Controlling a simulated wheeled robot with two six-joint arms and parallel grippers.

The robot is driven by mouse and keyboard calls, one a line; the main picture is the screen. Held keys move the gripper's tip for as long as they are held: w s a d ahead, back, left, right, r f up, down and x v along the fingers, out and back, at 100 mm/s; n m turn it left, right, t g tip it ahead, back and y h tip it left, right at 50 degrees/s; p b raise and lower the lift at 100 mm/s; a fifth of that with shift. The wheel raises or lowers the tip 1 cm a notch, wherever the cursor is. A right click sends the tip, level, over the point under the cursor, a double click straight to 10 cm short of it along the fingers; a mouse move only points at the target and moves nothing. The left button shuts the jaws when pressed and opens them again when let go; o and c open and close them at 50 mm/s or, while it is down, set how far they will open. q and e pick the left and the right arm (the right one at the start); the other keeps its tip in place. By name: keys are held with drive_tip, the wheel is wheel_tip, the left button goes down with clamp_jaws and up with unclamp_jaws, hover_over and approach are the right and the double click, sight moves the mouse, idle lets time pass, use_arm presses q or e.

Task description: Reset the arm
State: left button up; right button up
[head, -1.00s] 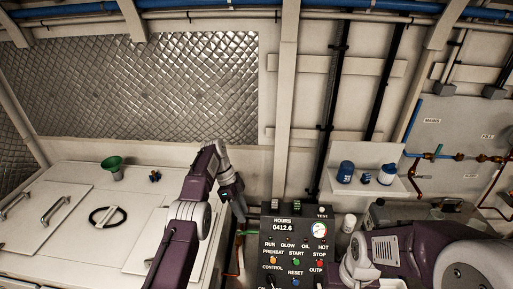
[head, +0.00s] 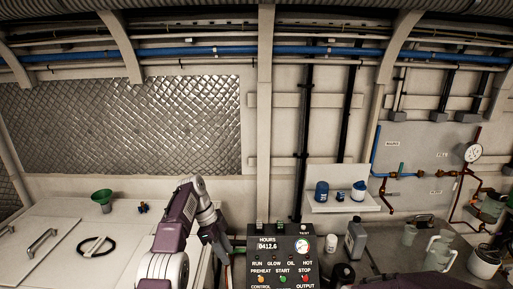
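My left arm comes up from the bottom middle of the head view, and its gripper (head: 222,250) points down just left of the black control panel. I cannot make out whether its fingers are apart. The control panel (head: 283,258) reads HOURS 0412.6 and has a gauge, labels and coloured buttons; its lower part is cut off. My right gripper is not in view; only a dark part of my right arm shows at the bottom right edge.
A white casing (head: 60,235) with handles and a green funnel (head: 102,198) is at left. A small wall shelf (head: 335,205) holds blue-and-white containers. A grey bottle (head: 355,238), jugs and a white bucket (head: 484,262) stand at right, below pipes and a pressure gauge (head: 473,152).

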use_arm(q)
drive_tip(key=s+a+f+n+y+b, duration=0.1)
drive_tip(key=s+a+n+b, duration=0.15)
drive_tip(key=s+b, duration=0.7)
drive_tip(key=s+a+f+n+t+y+b, duration=0.1)
drive_tip(key=s+a+f+n+b, duration=0.1)
drive_tip(key=s+f+n, duration=0.6)
drive_tip(key=s+a+f+n+t+y+b, duration=0.1)
drive_tip(key=s+a+f+n+y+b, duration=0.1)
drive_tip(key=s+f+n, duration=0.6)
drive_tip(key=shift+s+a+f+n+t, duration=0.35)
drive_tip(key=shift+s+a+f, duration=0.4)
drive_tip(key=shift+s, duration=0.4)
